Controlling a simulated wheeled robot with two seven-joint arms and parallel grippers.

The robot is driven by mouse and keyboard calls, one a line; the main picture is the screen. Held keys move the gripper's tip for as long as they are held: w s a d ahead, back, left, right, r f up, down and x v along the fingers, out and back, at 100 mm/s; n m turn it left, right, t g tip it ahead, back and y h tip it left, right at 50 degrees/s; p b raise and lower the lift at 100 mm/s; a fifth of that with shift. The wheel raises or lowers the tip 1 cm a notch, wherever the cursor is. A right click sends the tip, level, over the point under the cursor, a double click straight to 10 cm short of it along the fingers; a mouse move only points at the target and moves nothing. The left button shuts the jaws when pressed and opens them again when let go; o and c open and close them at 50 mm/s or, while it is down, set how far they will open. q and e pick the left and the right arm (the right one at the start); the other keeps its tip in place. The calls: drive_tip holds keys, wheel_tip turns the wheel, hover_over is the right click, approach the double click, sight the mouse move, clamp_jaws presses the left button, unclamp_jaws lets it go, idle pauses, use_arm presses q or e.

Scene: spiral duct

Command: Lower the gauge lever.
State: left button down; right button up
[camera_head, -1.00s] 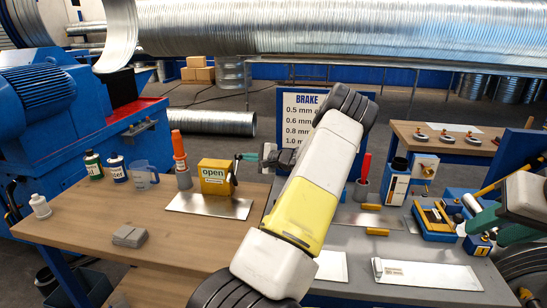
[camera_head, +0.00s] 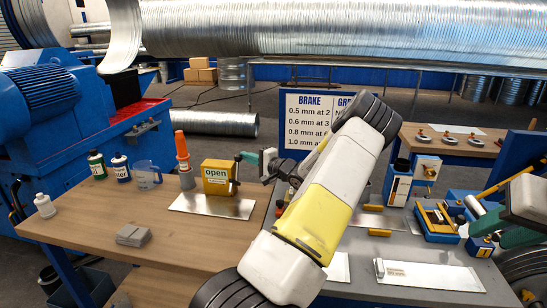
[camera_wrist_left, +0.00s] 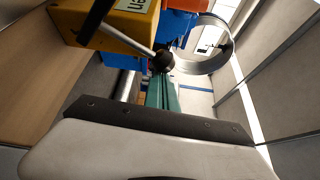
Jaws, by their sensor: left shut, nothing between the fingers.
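A grey block (camera_head: 133,235) lies in front. The grey bench at right holds several tools and a white-labelled plate (camera_head: 430,276). A large duct (camera_head: 340,28) spans the back.

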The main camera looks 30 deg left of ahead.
use_arm(q)
drive_tip(key=s+d+n+y, duration=0.2)
drive_tip(key=s+n+y, duration=0.1)
drive_tip(key=s+n, duration=0.3)
drive_tip(key=shift+s+n+g, duration=0.3)
drive_tip(key=shift+s+n, duration=0.1)
drive_tip(key=shift+s, duration=0.15)
drive_tip(key=shift+s+d+f, duration=0.1)
drive_tip(key=shift+s+f, duration=0.05)
idle(0.4)
